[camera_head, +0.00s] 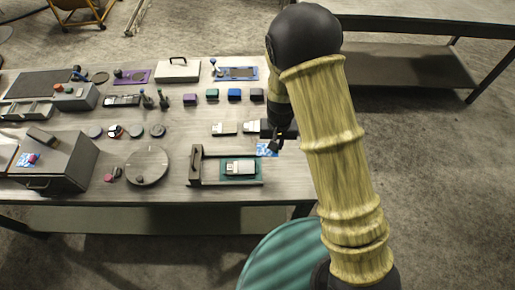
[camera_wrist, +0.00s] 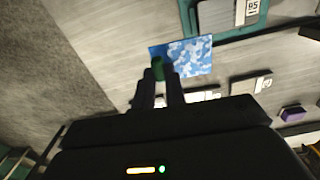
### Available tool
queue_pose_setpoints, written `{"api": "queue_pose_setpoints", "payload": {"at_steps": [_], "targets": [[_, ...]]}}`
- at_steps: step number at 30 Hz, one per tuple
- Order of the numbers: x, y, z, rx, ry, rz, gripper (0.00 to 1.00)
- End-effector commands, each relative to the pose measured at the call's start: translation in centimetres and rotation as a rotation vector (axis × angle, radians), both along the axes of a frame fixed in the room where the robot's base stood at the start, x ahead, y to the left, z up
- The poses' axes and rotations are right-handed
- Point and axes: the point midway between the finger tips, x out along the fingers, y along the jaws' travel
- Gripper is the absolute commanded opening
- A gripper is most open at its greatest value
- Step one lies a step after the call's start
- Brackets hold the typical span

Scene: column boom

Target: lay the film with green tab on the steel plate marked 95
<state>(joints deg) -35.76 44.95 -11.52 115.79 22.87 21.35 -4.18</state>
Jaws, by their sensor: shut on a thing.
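My gripper (camera_wrist: 159,88) is shut on the green tab (camera_wrist: 158,67) of a blue-and-white patterned film (camera_wrist: 188,58). The film also shows in the head view (camera_head: 266,151), partly hidden by my gripper (camera_head: 277,142). The film sticks out from the fingertips, over the table's right part. The steel plate marked 95 (camera_wrist: 216,16) lies on a teal base at the top of the wrist view. In the head view this plate (camera_head: 240,167) is in front and to the left of the film. No film lies on it.
A wooden frame (camera_head: 195,165) rises left of the plate. Other labelled plates (camera_head: 223,129) lie behind it. Several coloured blocks (camera_head: 212,95) stand in a row further back. A round disc (camera_head: 147,166) sits at the front.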

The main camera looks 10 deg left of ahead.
Motion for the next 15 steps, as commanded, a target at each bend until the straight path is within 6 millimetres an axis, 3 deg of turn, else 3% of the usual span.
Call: {"api": "queue_pose_setpoints", "payload": {"at_steps": [1, 3, 6, 15], "targets": [[-0.9, 1.9, 0.0, 0.000, -0.001, 0.024, 0.00], [-2.0, 3.6, 0.1, 0.000, -0.001, 0.040, 0.00], [-3.0, 5.2, 0.2, 0.000, 0.000, 0.053, 0.00], [-3.3, 5.7, 0.3, 0.000, 0.000, 0.056, 0.00]]}}
